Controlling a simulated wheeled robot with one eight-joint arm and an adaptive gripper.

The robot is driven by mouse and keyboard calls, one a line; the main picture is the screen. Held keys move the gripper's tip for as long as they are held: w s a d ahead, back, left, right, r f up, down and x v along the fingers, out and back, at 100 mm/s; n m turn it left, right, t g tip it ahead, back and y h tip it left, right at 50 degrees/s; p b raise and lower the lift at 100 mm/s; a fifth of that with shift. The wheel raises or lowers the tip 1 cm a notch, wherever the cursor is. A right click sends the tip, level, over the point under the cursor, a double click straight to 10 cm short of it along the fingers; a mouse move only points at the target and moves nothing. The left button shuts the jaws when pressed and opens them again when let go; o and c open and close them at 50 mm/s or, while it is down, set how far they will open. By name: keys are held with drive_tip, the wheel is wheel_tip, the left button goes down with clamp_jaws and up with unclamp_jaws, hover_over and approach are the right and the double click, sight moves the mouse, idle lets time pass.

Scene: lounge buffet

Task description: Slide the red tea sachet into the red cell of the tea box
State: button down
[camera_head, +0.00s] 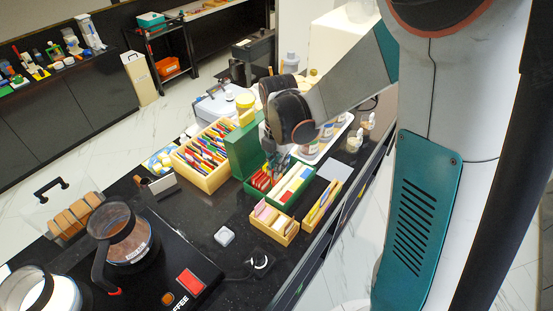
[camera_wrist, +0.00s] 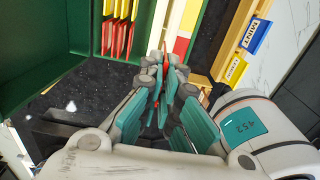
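The green tea box (camera_head: 284,205) stands open on the dark counter, its green lid (camera_head: 243,150) raised at the back left. Red sachets (camera_head: 262,181) stand in its left cell; white, yellow and red ones fill cells to the right. My gripper (camera_head: 274,163) is over the left part of the box. In the wrist view my gripper (camera_wrist: 166,70) has its teal-padded fingers close together, with a thin red sachet (camera_wrist: 166,62) showing between the tips. Red sachets in a cell (camera_wrist: 116,40) lie ahead and to the left of the tips. The fingers hide most of the held sachet.
A wooden box of mixed sachets (camera_head: 207,181) stands left of the tea box. Two small wooden holders (camera_head: 271,232) (camera_head: 306,224) stand in front and to the right. A tray of jars (camera_head: 318,150) is behind. A coffee maker (camera_head: 150,265) fills the lower left.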

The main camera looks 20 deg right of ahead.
drive_tip(key=shift+b, duration=0.3)
drive_tip(key=shift+f+b, duration=1.85)
drive_tip(key=shift+f, duration=0.25)
drive_tip(key=shift+f, duration=0.25)
drive_tip(key=shift+f+b, duration=0.35)
drive_tip(key=shift+b, duration=0.2)
drive_tip(key=shift+f+b, duration=1.35)
drive_tip(key=shift+f, duration=0.15)
drive_tip(key=c, duration=1.7)
unclamp_jaws()
